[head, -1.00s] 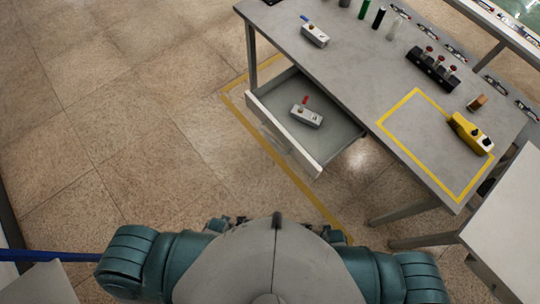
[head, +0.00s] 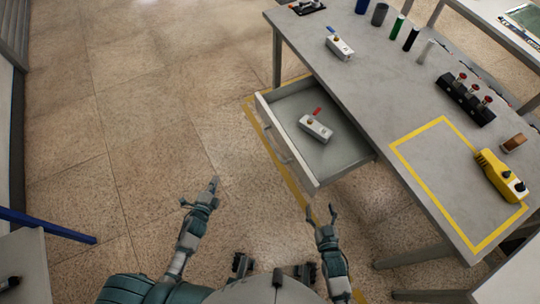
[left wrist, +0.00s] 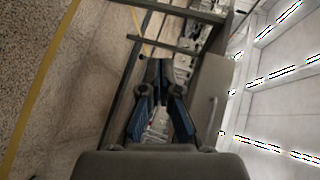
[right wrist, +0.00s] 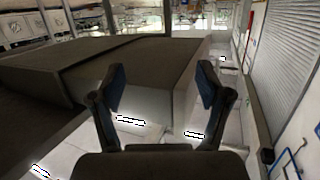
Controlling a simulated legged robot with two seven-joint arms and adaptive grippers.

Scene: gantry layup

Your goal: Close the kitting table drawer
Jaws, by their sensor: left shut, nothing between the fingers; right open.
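The kitting table (head: 375,95) has its drawer (head: 345,155) pulled out toward me, with a pale front panel (head: 285,145). A grey box with a red top piece (head: 316,127) lies in the drawer. My left gripper (head: 214,183) is shut and empty, over the floor to the left of the drawer front and apart from it. It also shows in the left wrist view (left wrist: 160,70). My right gripper (head: 322,212) is open and empty, just below the drawer's near corner in the head view; its spread fingers show in the right wrist view (right wrist: 163,75).
On the tabletop are a second grey box (head: 340,48), several cylinders, a black rack with red knobs (head: 466,98) and a yellow controller (head: 500,176) by a yellow-taped square. A table leg (head: 412,257) stands at right. The floor left of the drawer is clear.

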